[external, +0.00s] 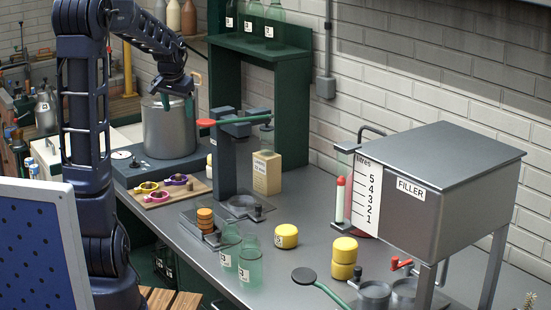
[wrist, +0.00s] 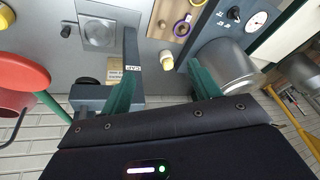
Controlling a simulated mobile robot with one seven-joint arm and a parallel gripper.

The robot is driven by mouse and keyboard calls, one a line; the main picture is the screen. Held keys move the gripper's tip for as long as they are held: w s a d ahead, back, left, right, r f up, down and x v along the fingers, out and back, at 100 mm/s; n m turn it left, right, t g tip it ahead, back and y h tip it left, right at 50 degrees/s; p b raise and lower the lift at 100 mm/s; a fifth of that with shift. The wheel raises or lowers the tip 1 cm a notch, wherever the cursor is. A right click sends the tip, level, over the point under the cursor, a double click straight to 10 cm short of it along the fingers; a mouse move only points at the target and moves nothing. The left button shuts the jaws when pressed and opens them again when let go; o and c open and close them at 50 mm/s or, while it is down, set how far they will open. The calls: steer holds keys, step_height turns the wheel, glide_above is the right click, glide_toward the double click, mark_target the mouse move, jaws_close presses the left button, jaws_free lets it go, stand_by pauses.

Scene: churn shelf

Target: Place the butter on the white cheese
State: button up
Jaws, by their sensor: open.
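My gripper (external: 178,103) is open and empty, high above the bench by the steel pot; its two green fingers also show in the wrist view (wrist: 163,68). One yellow round block (external: 286,236) with a label sits alone mid-bench. Two more yellow round blocks are stacked (external: 344,250) to its right, before the filler. I cannot tell which piece is the butter or the white cheese.
The steel pot (external: 168,128) stands at the bench's left end. The grey post with a red handle (external: 233,160), a beige box (external: 267,172), an orange stack (external: 205,220) and green bottles (external: 249,262) crowd the middle. The filler (external: 440,185) stands right.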

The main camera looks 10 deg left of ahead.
steer(key=s+a+n, duration=0.1)
steer(key=s, duration=1.5)
steer(key=s+a+n, duration=0.2)
steer(key=s, duration=1.4)
steer(key=shift+a+r, duration=0.3)
steer(key=shift+s, duration=0.1)
